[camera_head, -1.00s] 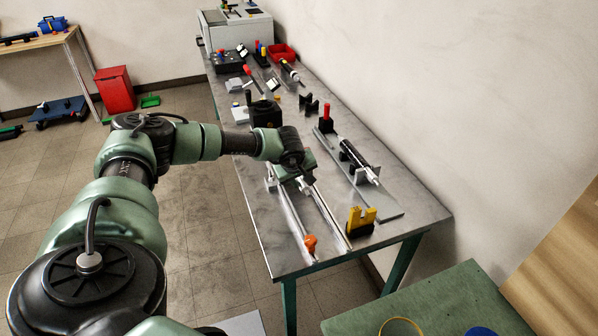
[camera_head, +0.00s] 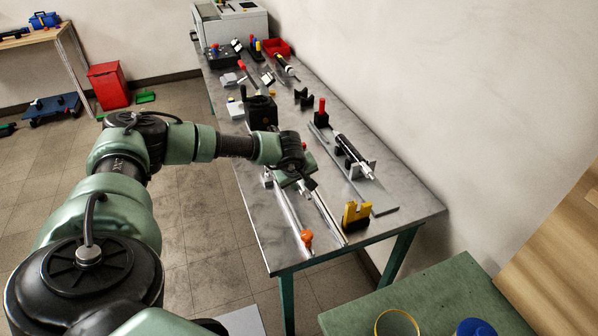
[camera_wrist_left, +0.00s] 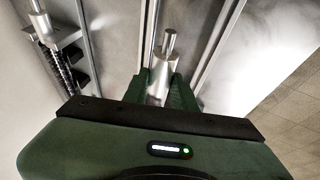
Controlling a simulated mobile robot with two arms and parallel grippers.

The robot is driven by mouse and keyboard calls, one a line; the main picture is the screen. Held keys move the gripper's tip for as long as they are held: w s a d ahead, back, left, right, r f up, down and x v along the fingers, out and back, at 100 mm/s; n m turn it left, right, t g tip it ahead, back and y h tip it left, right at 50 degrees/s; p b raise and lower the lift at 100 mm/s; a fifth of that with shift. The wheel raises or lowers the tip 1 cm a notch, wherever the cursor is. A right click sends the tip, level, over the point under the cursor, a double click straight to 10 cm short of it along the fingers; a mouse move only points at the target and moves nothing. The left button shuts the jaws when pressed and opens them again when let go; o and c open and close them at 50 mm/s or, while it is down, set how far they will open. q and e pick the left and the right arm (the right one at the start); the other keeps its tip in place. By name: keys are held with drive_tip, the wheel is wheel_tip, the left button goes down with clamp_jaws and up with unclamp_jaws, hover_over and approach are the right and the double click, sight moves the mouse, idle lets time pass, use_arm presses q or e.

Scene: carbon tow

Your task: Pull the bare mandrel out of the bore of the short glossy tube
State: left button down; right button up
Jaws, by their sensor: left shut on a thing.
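My left gripper (camera_head: 306,180) is over the two long rails on the grey table, from above. In the left wrist view its green fingers (camera_wrist_left: 161,88) are shut on a silver metal cylinder with a thinner stub (camera_wrist_left: 163,72). This lies between the rails, and its far end is hidden by the gripper body. A short glossy black tube (camera_head: 346,149) with a pale end piece rests on a separate stand to the right. I cannot tell whether the gripped piece sits in any bore. My right gripper is not in view.
An orange knob (camera_head: 306,236) is at the near end of the left rail. A yellow notched block (camera_head: 356,213) stands right of the rails. A black box-like holder (camera_head: 261,112) is behind the gripper. The near right table corner (camera_head: 425,205) is clear.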

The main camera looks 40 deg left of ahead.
sight(306, 193)
use_arm(q)
drive_tip(key=shift+s+d, duration=0.35)
drive_tip(key=shift+d, duration=0.3)
drive_tip(key=shift+s+d, duration=0.3)
drive_tip(key=shift+d, duration=0.3)
drive_tip(key=shift+s+d, duration=0.35)
drive_tip(key=shift+d, duration=0.3)
drive_tip(key=shift+s+d, duration=0.35)
drive_tip(key=shift+d, duration=0.35)
drive_tip(key=shift+s+d, duration=0.3)
drive_tip(key=shift+d, duration=0.35)
drive_tip(key=shift+s+d, duration=0.35)
drive_tip(key=shift+d, duration=0.3)
drive_tip(key=shift+s+d, duration=0.35)
drive_tip(key=shift+d, duration=0.3)
drive_tip(key=shift+d, duration=0.1)
drive_tip(key=shift+s+d+b, duration=0.25)
drive_tip(key=shift+s+d, duration=0.1)
drive_tip(key=shift+d, duration=0.3)
drive_tip(key=shift+s+d+b, duration=0.25)
drive_tip(key=shift+s+d, duration=0.1)
drive_tip(key=shift+d, duration=0.25)
